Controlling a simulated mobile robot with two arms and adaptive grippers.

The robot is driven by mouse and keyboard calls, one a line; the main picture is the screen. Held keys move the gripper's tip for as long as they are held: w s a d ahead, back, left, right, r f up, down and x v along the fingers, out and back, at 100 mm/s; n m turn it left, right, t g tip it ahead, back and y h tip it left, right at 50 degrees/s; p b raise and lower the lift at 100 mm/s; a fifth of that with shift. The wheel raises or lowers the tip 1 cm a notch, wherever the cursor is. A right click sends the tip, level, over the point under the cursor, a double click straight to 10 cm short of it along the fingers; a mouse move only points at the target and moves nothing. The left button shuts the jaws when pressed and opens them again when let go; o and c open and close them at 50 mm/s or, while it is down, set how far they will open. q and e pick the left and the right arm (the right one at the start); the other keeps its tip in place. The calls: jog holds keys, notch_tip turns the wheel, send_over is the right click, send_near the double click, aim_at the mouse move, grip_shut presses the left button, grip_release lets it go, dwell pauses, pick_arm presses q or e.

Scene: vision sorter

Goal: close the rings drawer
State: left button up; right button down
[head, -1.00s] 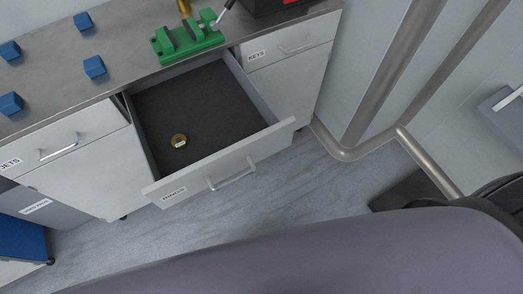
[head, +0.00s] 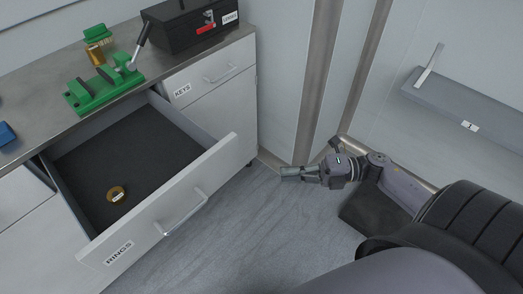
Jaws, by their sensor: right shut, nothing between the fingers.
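The rings drawer (head: 150,215) stands pulled out from the cabinet, its front labelled RINGS and fitted with a silver bar handle (head: 184,213). A small brass ring with a white tag (head: 116,194) lies on the dark drawer floor, towards the front left. My right gripper (head: 284,172) is shut and empty, to the right of the drawer and apart from it, over the floor. My left gripper is not in view.
A shut keys drawer (head: 222,72) is right of the open one. The worktop carries a green fixture (head: 104,88), a black box (head: 185,27) and a blue block (head: 5,133). A metal post (head: 318,80) stands behind my right gripper. Floor before the drawer is clear.

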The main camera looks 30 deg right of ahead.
jog(key=p, duration=0.2)
send_near(220, 166)
jog(key=s+a, duration=0.1)
jog(key=a, duration=0.2)
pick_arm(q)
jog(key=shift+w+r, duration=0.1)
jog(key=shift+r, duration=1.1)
pick_arm(e)
jog(key=shift+w+a, duration=0.3)
jog(key=shift+w, duration=0.45)
jog(key=shift+w+a, duration=0.35)
jog(key=shift+w, duration=0.45)
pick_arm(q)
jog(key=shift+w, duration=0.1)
pick_arm(e)
jog(key=shift+w, duration=0.1)
